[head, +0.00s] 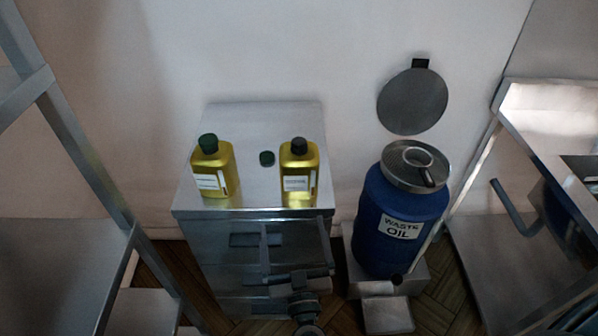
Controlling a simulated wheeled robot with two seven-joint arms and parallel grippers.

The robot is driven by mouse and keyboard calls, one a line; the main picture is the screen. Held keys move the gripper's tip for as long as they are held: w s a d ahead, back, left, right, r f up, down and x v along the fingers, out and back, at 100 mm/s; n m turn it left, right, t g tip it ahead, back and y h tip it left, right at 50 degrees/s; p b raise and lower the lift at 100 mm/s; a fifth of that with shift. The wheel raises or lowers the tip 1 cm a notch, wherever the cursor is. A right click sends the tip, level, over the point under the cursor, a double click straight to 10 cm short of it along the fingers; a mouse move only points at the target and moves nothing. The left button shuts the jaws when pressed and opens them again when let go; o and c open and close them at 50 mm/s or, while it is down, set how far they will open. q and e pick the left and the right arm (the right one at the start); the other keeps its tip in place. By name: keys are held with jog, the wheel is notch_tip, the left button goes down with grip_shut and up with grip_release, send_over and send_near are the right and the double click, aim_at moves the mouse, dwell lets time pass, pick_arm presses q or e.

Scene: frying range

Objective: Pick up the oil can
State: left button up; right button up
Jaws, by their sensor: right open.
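Two yellow oil containers stand upright on a metal cabinet. The left yellow bottle (214,168) has a dark green cap and a white label. The right yellow bottle (299,170) has a blackish cap and a white label. I cannot tell which one is the oil can. My right gripper (294,232) is open and empty at the cabinet's front, below the right bottle in the picture and apart from it. My left gripper is out of view.
Metal racks (65,250) flank left; a steel counter (545,130) stands right.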

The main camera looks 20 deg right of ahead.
aim_at(302, 181)
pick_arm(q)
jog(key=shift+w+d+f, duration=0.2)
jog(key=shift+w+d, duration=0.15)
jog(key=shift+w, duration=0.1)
pick_arm(e)
jog(key=s+d+r+m+g+h, duration=0.1)
jog(key=s+r+m+g+h, duration=0.1)
jog(key=r, duration=0.6)
jog(key=shift+s+d, duration=0.4)
jog(key=shift+s, duration=0.35)
